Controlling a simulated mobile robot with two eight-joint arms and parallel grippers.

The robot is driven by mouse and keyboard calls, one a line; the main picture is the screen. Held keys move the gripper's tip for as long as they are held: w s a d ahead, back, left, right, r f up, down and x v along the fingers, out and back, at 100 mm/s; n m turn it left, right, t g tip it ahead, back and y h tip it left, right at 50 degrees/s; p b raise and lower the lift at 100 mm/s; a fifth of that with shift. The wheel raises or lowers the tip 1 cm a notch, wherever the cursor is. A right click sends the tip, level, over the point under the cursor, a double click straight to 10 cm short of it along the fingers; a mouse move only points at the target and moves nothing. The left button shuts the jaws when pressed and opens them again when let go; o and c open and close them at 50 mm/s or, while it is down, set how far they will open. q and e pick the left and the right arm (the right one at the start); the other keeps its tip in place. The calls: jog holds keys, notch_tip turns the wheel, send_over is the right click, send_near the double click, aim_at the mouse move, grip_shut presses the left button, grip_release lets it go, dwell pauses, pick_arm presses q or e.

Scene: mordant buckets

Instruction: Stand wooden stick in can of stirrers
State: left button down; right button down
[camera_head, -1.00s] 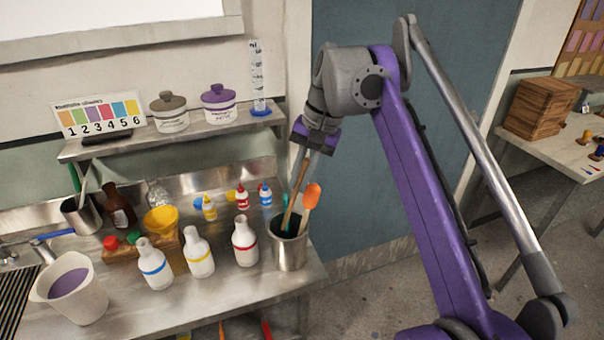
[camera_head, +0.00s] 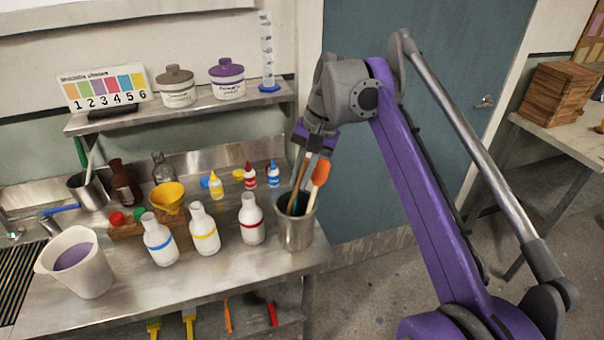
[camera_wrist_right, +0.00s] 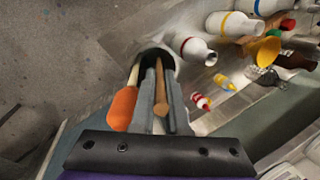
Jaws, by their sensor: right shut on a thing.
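The can of stirrers (camera_head: 296,234) is a metal can at the right end of the steel counter. An orange spatula (camera_head: 320,172) and a green-handled tool stand in it. My right gripper (camera_head: 308,160) is above the can, pointing down, and is shut on the wooden stick (camera_head: 299,182). The stick's lower end is inside the can's mouth, slightly tilted; whether it touches the bottom is hidden. In the right wrist view the stick (camera_wrist_right: 160,95) lies between the fingers, with the orange spatula (camera_wrist_right: 121,108) beside them. My left gripper is out of view.
White bottles with blue, yellow and red bands (camera_head: 251,220) stand just left of the can. Small dropper bottles (camera_head: 249,176) are behind them. A shelf (camera_head: 190,112) with lidded jars and a cylinder (camera_head: 267,55) is above. A pitcher (camera_head: 88,278) stands at left.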

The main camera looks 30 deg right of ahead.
jog(key=c, duration=0.8)
grip_release()
jog(key=shift+c, duration=0.2)
jog(key=p+v, duration=0.2)
jog(key=v, duration=0.9)
jog(key=shift+p, duration=0.3)
jog(key=shift+f, duration=0.1)
